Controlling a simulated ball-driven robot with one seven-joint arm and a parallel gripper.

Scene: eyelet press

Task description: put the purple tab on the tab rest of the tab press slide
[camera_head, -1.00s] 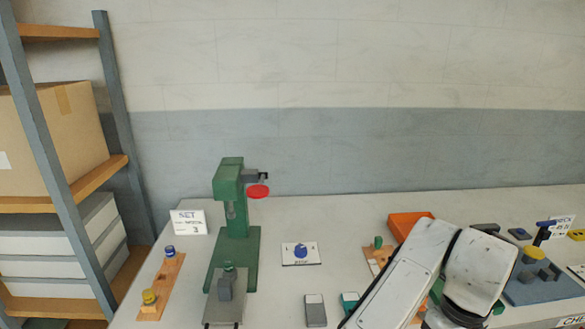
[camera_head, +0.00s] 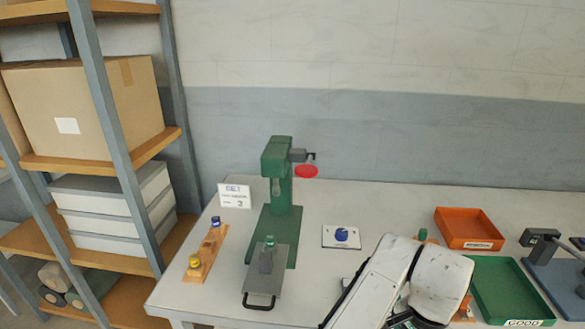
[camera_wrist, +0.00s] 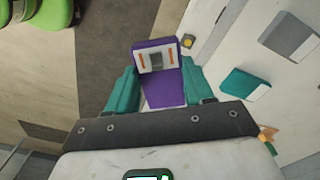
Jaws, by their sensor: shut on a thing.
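The purple tab (camera_wrist: 165,92) is between the teal fingers of my gripper (camera_wrist: 158,78) in the wrist view. My gripper is shut on it, and a white face with orange marks and a grey window shows at its far end. In the head view my white arm covers the lower middle, and the tab is not visible there. The green press (camera_head: 281,206) stands on the table left of my arm. Its grey slide (camera_head: 262,283) sticks out in front with a handle. A grey upright block (camera_head: 266,261) with a green top stands on the slide. I cannot make out the tab rest clearly.
A wooden board with knobs (camera_head: 207,250) lies left of the press. A white plate with a blue knob (camera_head: 341,236) lies right of it. Orange (camera_head: 470,244) and green (camera_head: 478,300) trays are at the right. A shelf unit (camera_head: 122,150) stands beyond the table's left edge.

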